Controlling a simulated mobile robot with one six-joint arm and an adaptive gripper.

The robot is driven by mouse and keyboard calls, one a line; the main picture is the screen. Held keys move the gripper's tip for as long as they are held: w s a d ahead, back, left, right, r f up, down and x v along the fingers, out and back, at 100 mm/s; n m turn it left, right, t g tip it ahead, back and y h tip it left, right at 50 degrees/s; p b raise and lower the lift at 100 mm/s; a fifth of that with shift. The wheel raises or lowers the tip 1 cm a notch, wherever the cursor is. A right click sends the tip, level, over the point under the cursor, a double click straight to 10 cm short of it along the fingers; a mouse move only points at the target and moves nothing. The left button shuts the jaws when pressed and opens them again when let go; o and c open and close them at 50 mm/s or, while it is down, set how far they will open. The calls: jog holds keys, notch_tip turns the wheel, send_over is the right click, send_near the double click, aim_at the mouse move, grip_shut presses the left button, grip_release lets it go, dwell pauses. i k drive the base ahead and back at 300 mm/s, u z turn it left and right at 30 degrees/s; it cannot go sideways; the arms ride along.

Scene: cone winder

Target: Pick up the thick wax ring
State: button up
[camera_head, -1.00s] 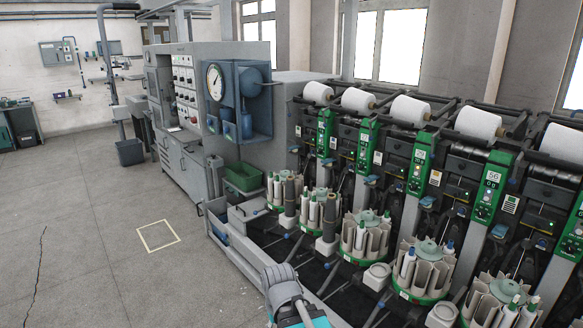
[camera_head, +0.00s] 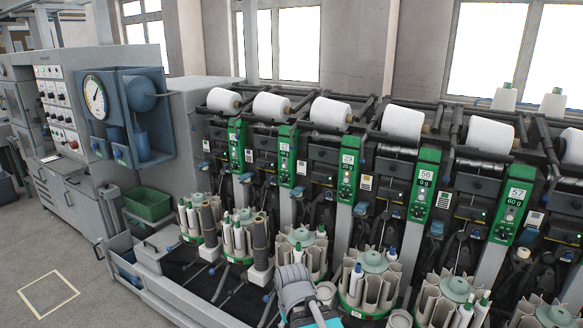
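I cannot make out a thick wax ring for certain. A small pale beige round piece (camera_head: 523,253) sits on a winding unit at the right, too small to identify. My gripper is not in view; only a grey and teal part of my arm shows at the bottom centre, in front of the machine.
The winding machine has a row of green numbered panels (camera_head: 421,190) and white yarn packages (camera_head: 403,123) above. Round bobbin magazines (camera_head: 376,262) stand along its front. A green bin (camera_head: 147,204) stands left. Open floor with a marked square (camera_head: 48,293) lies lower left.

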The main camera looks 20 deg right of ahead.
aim_at(523, 253)
jog(key=z, duration=0.45)
jog(key=i, duration=0.85)
jog(key=z, duration=0.4)
jog(key=k, duration=0.95)
jog(key=z, duration=0.15)
jog(key=i, duration=0.75)
